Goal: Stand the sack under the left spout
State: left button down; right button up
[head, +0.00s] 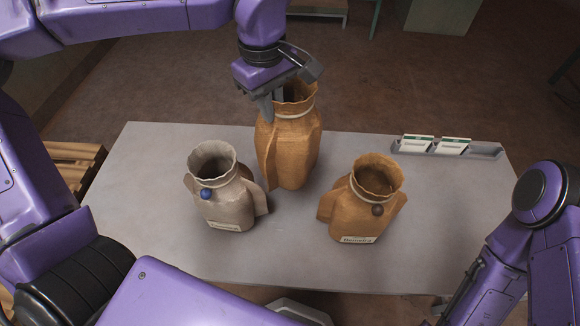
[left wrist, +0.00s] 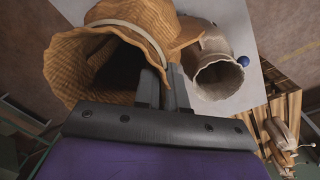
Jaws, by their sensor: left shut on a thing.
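My left gripper (head: 278,98) is shut on the rim of a tall tan woven sack (head: 287,150) with a pale tie around its neck. The sack is upright, mouth up, at the back middle of the table; whether its base touches the table I cannot tell. In the left wrist view the fingers (left wrist: 162,92) pinch the near rim of this sack (left wrist: 150,22), whose inside looks dark. A grey sack (head: 225,195) with a blue bead stands at front left. A brown sack (head: 360,200) with a dark bead stands at front right. No spout shows. My right gripper is out of view.
The grey table (head: 145,160) has bare room at the left, right and front. A rack (head: 485,151) with two white-and-green cards lies at the back right edge. A wooden pallet (head: 75,160) is on the floor at left.

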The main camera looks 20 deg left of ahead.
aim_at(274, 151)
pick_arm(q)
notch_tip(274, 151, down, 13)
dwell(0.3)
jog(key=c, duration=1.2)
grip_release()
jog(key=shift+f, duration=0.1)
